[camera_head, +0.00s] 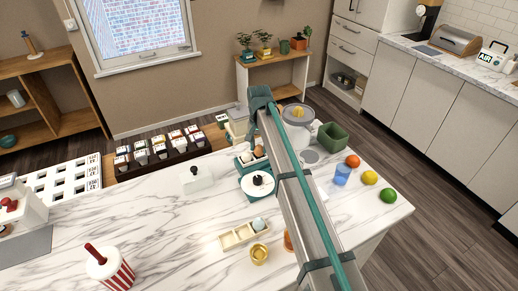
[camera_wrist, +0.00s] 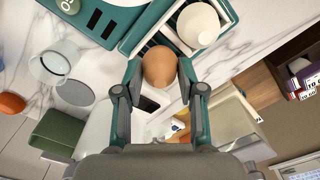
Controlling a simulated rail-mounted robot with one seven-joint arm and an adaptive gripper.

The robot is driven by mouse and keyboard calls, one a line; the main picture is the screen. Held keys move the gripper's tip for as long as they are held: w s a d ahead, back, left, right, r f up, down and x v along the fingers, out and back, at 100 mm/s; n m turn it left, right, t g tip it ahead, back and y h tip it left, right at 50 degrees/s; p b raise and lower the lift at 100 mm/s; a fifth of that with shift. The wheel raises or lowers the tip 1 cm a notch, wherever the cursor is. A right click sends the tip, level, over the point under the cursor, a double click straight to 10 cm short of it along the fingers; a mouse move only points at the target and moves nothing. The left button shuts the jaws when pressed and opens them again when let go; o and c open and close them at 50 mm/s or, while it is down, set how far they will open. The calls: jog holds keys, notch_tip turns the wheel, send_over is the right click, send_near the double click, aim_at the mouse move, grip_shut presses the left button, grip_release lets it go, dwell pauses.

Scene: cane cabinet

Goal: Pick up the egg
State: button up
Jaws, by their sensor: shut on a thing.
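A brown egg (camera_wrist: 159,67) is between the two fingertips of my gripper (camera_wrist: 160,74) in the wrist view. The fingers are closed on its sides. The egg is at the edge of a teal-rimmed tray (camera_wrist: 229,10); I cannot tell whether it is clear of the tray. A white egg (camera_wrist: 198,24) sits in the tray beside it. In the head view the brown egg (camera_head: 259,151) and the white egg (camera_head: 246,157) show by the teal appliance (camera_head: 252,190), left of my arm. My fingers are not clear in that view.
The marble counter (camera_head: 180,230) holds a wooden tray (camera_head: 231,239) with a pale round thing, a gold cup (camera_head: 259,253), a blue glass (camera_head: 342,174), a green bin (camera_head: 332,136) and several fruits. A striped cup (camera_head: 111,268) stands front left.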

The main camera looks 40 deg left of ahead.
notch_tip(320, 180, up, 2)
jog(key=shift+r+b, duration=0.1)
jog(key=shift+b, duration=0.25)
jog(key=s+d+r, duration=0.1)
jog(key=s+d+r+b, duration=0.1)
jog(key=r, duration=0.1)
jog(key=s+d+r+b, duration=0.1)
jog(key=shift+s+r, duration=0.15)
jog(key=shift+r, duration=0.05)
jog(key=s+d+r+b, duration=0.3)
jog(key=s+d+r, duration=0.2)
jog(key=s+d, duration=0.1)
jog(key=shift+s, duration=0.5)
jog(key=shift+s+d+r, duration=0.15)
jog(key=shift+r, duration=0.1)
jog(key=shift+r, duration=0.1)
